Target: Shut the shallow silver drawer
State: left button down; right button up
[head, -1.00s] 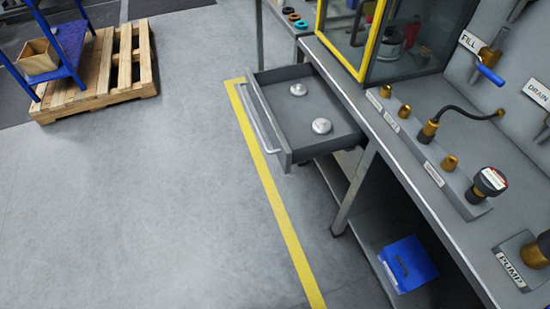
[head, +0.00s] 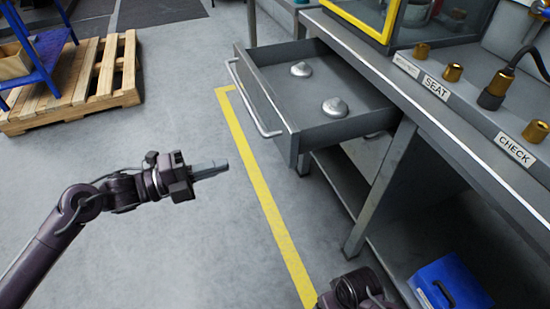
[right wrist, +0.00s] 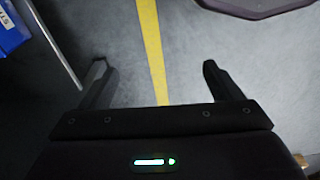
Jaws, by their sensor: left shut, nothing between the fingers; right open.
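The shallow silver drawer (head: 255,105) is pulled out from under the workbench in the head view. Two silver domed parts lie inside it, and a bar handle (head: 252,102) runs along its front. My left gripper (head: 222,168) is shut and empty, in the air left of the drawer and apart from its handle. Part of my right arm shows at the bottom edge of the head view, with its fingers not visible there. In the right wrist view my right gripper (right wrist: 155,80) is open, with only floor and a yellow line between its fingers.
The workbench (head: 430,115) carries brass fittings labelled SEAT and CHECK. A blue box (head: 450,285) sits on its lower shelf, and a bench leg (head: 378,190) stands below the drawer. A wooden pallet (head: 100,75) lies at the upper left. The floor before the drawer is clear.

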aim_at(287, 147)
pick_arm(q)
jog(key=x, duration=1.3)
jog(key=shift+w+a, duration=0.1)
pick_arm(e)
jog(key=shift+w+f, duration=0.1)
jog(key=shift+f, duration=0.45)
jog(key=shift+f, duration=0.1)
pick_arm(q)
jog(key=shift+d, duration=0.2)
